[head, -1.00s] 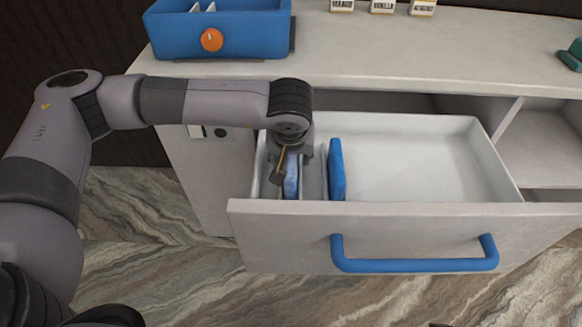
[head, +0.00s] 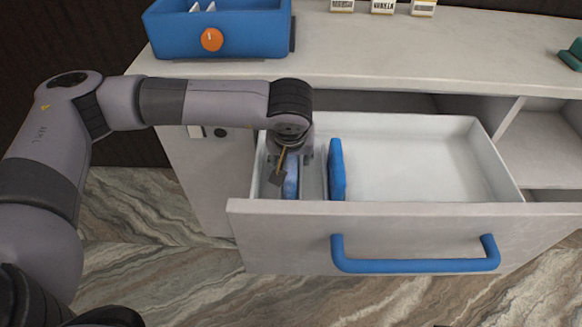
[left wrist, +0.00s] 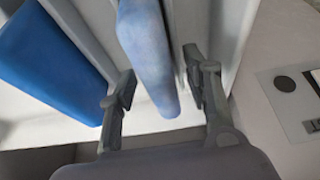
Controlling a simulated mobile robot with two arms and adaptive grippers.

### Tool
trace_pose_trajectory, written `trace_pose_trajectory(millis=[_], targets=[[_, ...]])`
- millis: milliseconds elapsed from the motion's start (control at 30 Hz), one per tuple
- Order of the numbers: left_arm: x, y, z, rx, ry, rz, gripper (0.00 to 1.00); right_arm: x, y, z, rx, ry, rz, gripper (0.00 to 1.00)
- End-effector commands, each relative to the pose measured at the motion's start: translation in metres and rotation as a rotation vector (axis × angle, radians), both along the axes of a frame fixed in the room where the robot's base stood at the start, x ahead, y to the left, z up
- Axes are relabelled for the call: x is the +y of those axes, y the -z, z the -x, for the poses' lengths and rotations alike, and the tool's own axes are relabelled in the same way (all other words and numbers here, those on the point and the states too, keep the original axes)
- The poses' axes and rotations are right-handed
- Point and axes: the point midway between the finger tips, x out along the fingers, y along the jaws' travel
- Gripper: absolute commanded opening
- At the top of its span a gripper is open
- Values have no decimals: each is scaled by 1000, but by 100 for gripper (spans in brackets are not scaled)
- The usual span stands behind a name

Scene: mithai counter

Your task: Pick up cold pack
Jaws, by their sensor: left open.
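Two blue packs stand on edge in the open drawer. The left one, a mottled blue pack (head: 291,182), is in the narrow left compartment, partly covered by my gripper; it also shows in the left wrist view (left wrist: 147,50). The other, a plain blue pack (head: 337,170), stands to its right across a divider and shows at the left of the wrist view (left wrist: 45,65). My left gripper (head: 287,170) points down into the left compartment. In the wrist view its open fingers (left wrist: 160,88) are on either side of the mottled pack, with gaps visible. My right gripper is not seen.
The white drawer (head: 420,209) with a blue handle (head: 415,266) is pulled out; its right part is empty. The grey counter (head: 400,62) above holds a blue caddy (head: 265,35) and several small labelled boxes (head: 382,6). Drawer walls and a divider are close to my fingers.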

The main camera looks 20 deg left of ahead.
Motion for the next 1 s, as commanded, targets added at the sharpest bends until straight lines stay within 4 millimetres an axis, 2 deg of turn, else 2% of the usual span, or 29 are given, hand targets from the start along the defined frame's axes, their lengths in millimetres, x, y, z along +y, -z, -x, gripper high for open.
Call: trace_pose_trajectory(millis=[200, 833, 1000], targets=[[0, 0, 0, 0, 0, 0, 44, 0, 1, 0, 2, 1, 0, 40], [0, 0, 0, 0, 0, 0, 2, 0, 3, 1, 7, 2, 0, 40], [0, 0, 0, 0, 0, 0, 0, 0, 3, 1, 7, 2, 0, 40]])
